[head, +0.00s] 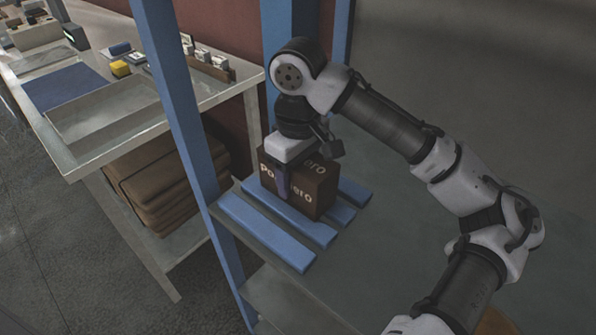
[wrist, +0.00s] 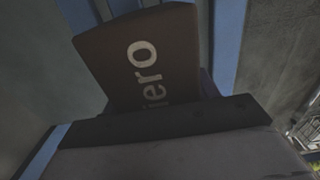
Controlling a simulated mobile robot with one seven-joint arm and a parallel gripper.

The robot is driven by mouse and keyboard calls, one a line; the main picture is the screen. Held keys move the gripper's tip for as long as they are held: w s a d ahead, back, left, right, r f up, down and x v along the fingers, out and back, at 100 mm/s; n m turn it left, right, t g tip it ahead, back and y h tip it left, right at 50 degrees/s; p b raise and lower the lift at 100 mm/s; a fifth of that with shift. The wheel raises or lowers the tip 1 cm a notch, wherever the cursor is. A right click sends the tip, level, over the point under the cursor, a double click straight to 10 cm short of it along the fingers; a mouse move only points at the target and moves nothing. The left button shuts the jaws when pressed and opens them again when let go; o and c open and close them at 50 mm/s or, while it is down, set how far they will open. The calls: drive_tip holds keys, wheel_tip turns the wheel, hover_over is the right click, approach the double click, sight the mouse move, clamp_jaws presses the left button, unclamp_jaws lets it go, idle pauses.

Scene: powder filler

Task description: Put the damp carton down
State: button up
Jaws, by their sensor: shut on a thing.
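The damp carton (head: 313,187) is a dark brown box with pale lettering. In the head view it is upright at the blue slatted shelf (head: 262,233), over its slats; I cannot tell whether its base touches them. My gripper (head: 283,182) comes down from above and is shut on the carton, with a finger against its near face. In the wrist view the carton (wrist: 135,60) fills the upper middle, with the letters "ero" turned sideways. My gripper's dark body covers the lower part of that view and hides the carton's lower part.
A blue upright post (head: 180,110) stands just left of the shelf, and another blue post is behind the carton. At left, a metal bench (head: 150,122) holds a tray, a blue mat (head: 66,87) and a yellow item (head: 120,69). Brown stacked sacks (head: 165,185) lie beneath it.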

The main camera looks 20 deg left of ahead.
drive_tip(key=shift+f, duration=0.1)
drive_tip(key=o, duration=1.3)
drive_tip(key=shift+r, duration=3.9)
